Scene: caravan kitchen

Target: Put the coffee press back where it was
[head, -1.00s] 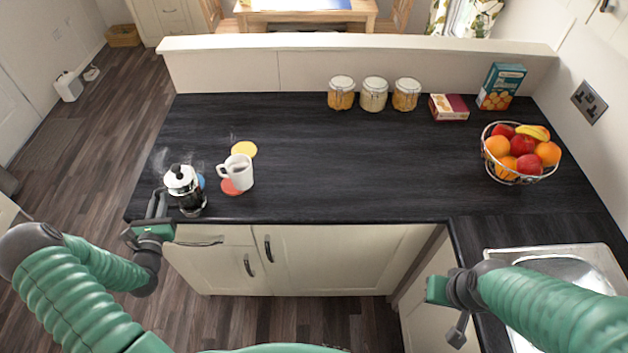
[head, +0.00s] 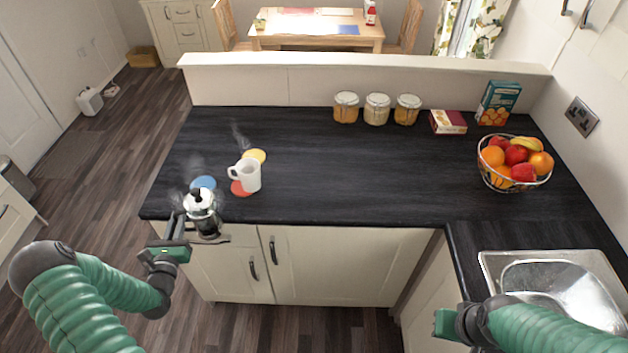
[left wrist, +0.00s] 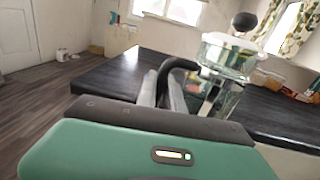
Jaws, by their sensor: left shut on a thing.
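The coffee press (head: 204,212), glass with a metal lid and black knob, is upright at the counter's front left edge. It shows large in the left wrist view (left wrist: 226,62). My left gripper (head: 178,227) is shut on its black handle, which shows between the fingers in the left wrist view (left wrist: 172,88). I cannot tell whether the press's base touches the counter. A bare blue coaster (head: 203,183) lies just behind the press. My right gripper (head: 448,323) is low at the front right, its fingers not clearly visible.
A white mug (head: 250,176) stands by a red coaster (head: 237,190), with a yellow coaster (head: 256,155) behind. Several jars, boxes and a fruit bowl (head: 513,182) stand farther right. The middle of the dark counter (head: 340,170) is clear. A sink (head: 555,285) is at right.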

